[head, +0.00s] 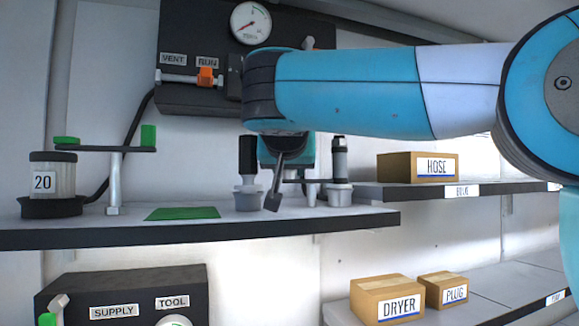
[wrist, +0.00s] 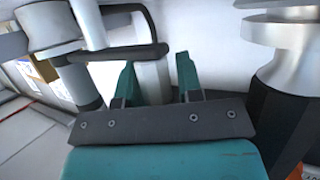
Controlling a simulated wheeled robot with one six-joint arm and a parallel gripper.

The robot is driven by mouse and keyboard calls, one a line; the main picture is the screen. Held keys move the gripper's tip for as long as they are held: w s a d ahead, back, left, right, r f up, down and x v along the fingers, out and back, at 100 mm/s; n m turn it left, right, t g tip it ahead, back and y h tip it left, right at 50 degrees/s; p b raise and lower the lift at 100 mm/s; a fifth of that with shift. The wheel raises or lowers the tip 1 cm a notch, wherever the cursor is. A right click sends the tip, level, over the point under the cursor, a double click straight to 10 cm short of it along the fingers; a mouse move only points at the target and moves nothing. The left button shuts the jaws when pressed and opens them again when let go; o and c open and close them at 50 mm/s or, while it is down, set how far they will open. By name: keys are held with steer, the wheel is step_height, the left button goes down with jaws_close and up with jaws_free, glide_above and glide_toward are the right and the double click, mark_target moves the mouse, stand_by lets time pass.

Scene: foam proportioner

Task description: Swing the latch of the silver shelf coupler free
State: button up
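The silver shelf coupler (head: 340,160), with a dark top, stands in a pale cup on the upper shelf, right of my gripper. In the wrist view a grey coupler body (wrist: 85,88) shows at left below a pale cup. A black latch bar (wrist: 122,53) runs from beside it to a pale post (wrist: 150,82). The bar is partly hidden in the head view. My gripper (wrist: 158,82) is open, its two teal fingers apart on either side of the post. I cannot tell whether they touch it. In the head view my gripper (head: 275,188) hangs low over the shelf.
A black coupler (head: 247,158) stands in a cup close left of my gripper. Further left are a green mat (head: 182,213), a post with a green-ended bar (head: 105,149) and a canister marked 20 (head: 53,178). A HOSE box (head: 418,167) sits on the right shelf.

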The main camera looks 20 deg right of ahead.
jaws_close()
